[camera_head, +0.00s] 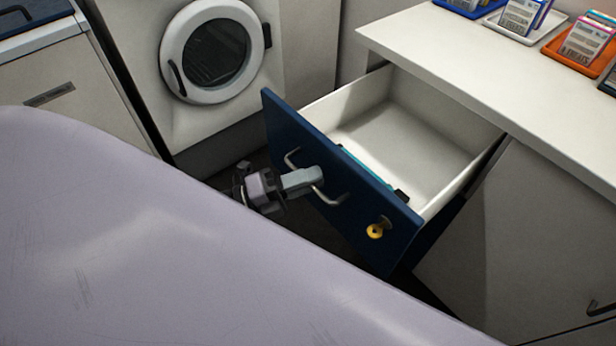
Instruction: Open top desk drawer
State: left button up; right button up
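The top desk drawer (296,140) has a dark blue front and a white inside, and it stands pulled far out from under the white desk top (450,62). Its curved metal handle (331,201) is on the blue front. My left gripper (301,178) is at the middle of this handle, with the bar coming out on both sides of its fingers. It looks shut on the handle; the lower finger is hidden. A teal and dark item (366,166) lies inside, partly hidden behind the front. A yellow knob (376,231) sits on the front's right part. My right gripper is not in view.
A large pale lilac surface (150,240) fills the lower left, close to my gripper. A white front-loading machine (213,50) stands behind. Trays with packets, one orange (562,47), stand on the desk. A cabinet door (520,240) is below right.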

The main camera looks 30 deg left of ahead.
pick_arm(q)
jog(key=shift+o, duration=0.3)
jog(key=shift+a, duration=0.1)
jog(key=shift+s+a+f, duration=0.15)
jog(key=shift+s+a, duration=0.05)
jog(key=shift+s, duration=0.05)
jog(key=b+v, duration=0.1)
jog(key=v, duration=0.5)
jog(key=shift+s+a, duration=0.1)
jog(key=shift+a, duration=0.05)
jog(key=s+d+f+n+g+y+p, duration=0.2)
jog(key=n+y+p, duration=0.2)
jog(key=n, duration=0.8)
jog(key=s+d+f+n+g+y+p, duration=0.2)
jog(key=n+y, duration=0.5)
jog(key=n, duration=0.6)
jog(key=s+d+f+p, duration=0.1)
jog(key=p, duration=0.1)
jog(key=shift+s+d+p, duration=0.3)
jog(key=shift+s+p, duration=0.05)
